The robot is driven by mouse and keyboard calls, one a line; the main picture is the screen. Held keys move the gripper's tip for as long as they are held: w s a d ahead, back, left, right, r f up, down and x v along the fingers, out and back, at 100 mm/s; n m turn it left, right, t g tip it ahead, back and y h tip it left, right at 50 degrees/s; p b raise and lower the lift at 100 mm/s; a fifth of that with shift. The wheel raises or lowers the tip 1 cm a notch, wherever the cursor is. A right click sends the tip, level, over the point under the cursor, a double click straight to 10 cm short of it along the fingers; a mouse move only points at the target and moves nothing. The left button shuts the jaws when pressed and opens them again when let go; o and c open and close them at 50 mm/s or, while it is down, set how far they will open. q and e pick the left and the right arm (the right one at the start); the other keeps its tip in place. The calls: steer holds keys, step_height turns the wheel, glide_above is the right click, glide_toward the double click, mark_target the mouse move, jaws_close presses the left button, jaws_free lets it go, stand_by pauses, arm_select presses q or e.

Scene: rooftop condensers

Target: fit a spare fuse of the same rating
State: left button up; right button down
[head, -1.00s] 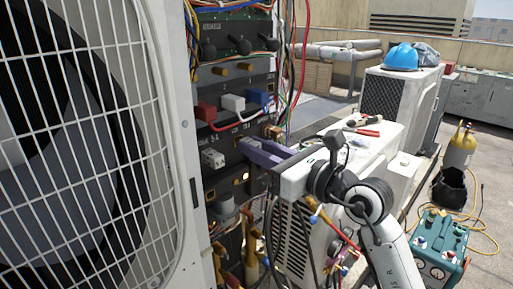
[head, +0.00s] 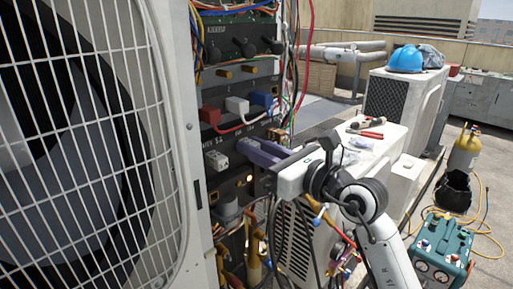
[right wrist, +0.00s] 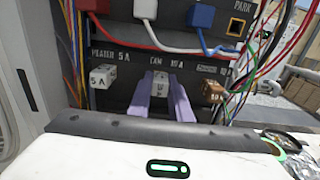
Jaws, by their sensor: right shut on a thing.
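My right gripper (head: 246,150) has purple fingers reaching to the dark fuse panel (right wrist: 125,100). In the right wrist view the fingers (right wrist: 161,88) are shut on a light grey fuse (right wrist: 161,86) under the middle label, which seems to read FAN 10 A. Its own marking is unclear, and I cannot tell how deep it sits. A white fuse (right wrist: 103,76) marked 5 A is left of it, under HEATER 5 A; it also shows in the head view (head: 216,160). A brown fuse (right wrist: 213,91) is to the right. My left gripper is out of view.
Red (head: 210,114), white (head: 236,104) and blue (head: 263,99) plugs with wires are above the fuses. Loose wires hang at the panel's right. A fan grille (head: 90,130) stands close on the left. Pliers (head: 371,134) lie on the white condenser unit at right.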

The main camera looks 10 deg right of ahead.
steer(key=c, duration=1.5)
jaws_free()
steer(key=shift+w, duration=0.1)
steer(key=shift+c, duration=0.2)
